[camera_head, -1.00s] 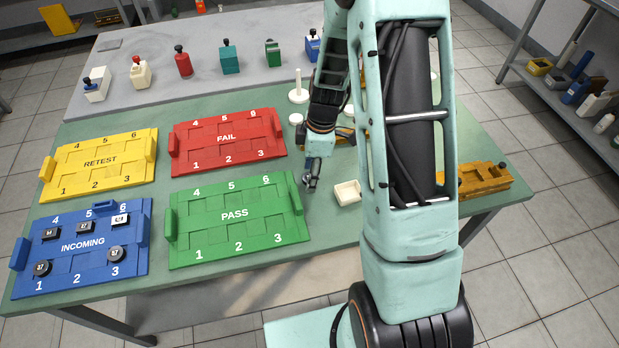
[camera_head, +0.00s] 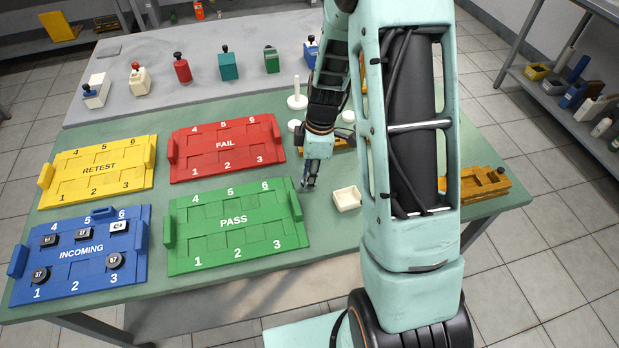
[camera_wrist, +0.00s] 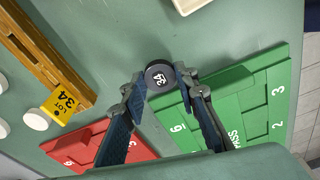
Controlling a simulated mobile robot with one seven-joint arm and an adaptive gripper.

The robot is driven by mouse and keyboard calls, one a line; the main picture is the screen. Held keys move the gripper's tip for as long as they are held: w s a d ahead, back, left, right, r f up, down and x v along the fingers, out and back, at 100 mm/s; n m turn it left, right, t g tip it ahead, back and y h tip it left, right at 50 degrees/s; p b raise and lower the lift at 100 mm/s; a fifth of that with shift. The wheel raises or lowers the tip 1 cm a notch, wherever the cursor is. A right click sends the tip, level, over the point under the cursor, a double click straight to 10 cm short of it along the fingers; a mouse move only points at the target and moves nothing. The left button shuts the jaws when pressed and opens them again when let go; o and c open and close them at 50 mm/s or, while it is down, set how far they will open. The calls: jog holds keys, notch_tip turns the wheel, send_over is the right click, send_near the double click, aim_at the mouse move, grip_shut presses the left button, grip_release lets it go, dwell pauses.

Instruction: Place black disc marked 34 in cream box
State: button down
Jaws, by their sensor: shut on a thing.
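The black disc marked 34 (camera_wrist: 161,77) is pinched between the fingertips of my gripper (camera_wrist: 163,87) in the wrist view, its white label facing the camera. In the head view my gripper (camera_head: 309,184) hangs beside the right edge of the green PASS tray (camera_head: 235,226); the disc cannot be made out there. The cream box (camera_head: 347,198) is a small open box on the green table, just right of my gripper, and it looks empty. Its corner also shows at the top of the wrist view (camera_wrist: 188,5). The disc is apart from the box.
The blue INCOMING tray (camera_head: 80,256) holds several small parts. The red FAIL tray (camera_head: 225,149) and yellow RETEST tray (camera_head: 98,170) look empty. A wooden fixture with a yellow LOT 34 tag (camera_wrist: 62,107) lies near my gripper. Another wooden block (camera_head: 480,182) sits at the table's right.

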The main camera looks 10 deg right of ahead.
jog(key=s+a+r, duration=0.2)
jog(key=s+r, duration=1)
jog(key=s, duration=0.2)
jog(key=w+d+r+m+p, duration=0.1)
jog(key=w+r+m+p, duration=0.3)
jog(key=w+m+p, duration=0.2)
jog(key=w+r+m+t+h+p, duration=0.1)
jog(key=w+r+m+p, duration=0.3)
jog(key=m, duration=0.5)
jog(key=w+p, duration=0.2)
jog(key=w, duration=0.1)
jog(key=shift+d+m, duration=0.4)
jog(key=shift+s, duration=0.1)
